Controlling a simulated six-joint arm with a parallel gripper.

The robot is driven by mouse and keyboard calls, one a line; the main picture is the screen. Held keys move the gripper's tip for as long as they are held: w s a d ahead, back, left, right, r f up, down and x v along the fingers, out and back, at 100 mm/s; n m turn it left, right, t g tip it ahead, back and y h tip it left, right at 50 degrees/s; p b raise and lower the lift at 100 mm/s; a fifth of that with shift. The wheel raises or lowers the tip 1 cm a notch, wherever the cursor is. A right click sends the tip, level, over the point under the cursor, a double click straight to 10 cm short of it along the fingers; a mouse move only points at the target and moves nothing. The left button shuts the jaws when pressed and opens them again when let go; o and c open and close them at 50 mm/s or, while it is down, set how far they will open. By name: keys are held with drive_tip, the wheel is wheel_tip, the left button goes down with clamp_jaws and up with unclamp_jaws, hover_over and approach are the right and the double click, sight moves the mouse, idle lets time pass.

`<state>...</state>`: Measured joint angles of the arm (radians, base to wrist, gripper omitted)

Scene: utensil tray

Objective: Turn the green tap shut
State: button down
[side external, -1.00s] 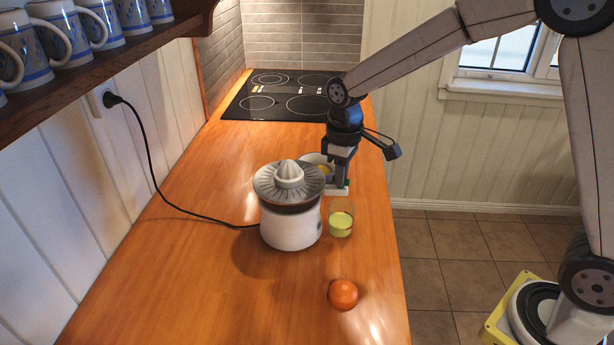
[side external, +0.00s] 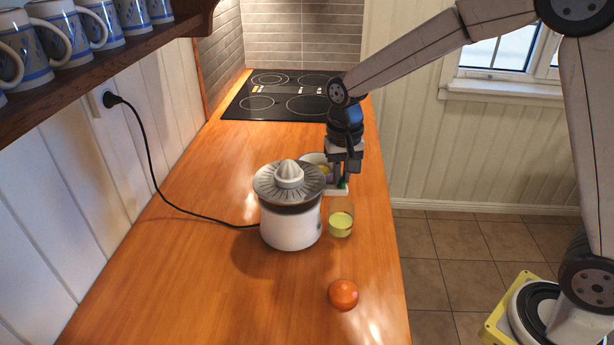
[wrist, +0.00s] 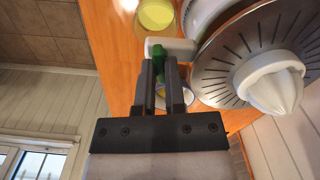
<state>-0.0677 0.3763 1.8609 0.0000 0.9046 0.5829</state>
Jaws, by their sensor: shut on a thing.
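The green tap (wrist: 157,50) shows in the wrist view between the tips of my gripper (wrist: 161,70). Its fingers are shut on it. The tap sits on a white spout (wrist: 182,50) that joins the citrus juicer (wrist: 250,70).
An orange (side external: 343,294) lies on the wooden counter (side external: 190,270) near its right edge. A bowl (side external: 314,159) is partly hidden behind the juicer. The juicer's black cord (side external: 165,200) runs to the wall. The stove (side external: 285,97) is farther back.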

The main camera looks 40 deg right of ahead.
sight(342, 178)
drive_tip(key=shift+m, duration=1.2)
drive_tip(key=c, duration=0.7)
unclamp_jaws()
drive_tip(key=shift+r, duration=0.15)
drive_tip(key=shift+r, duration=3.8)
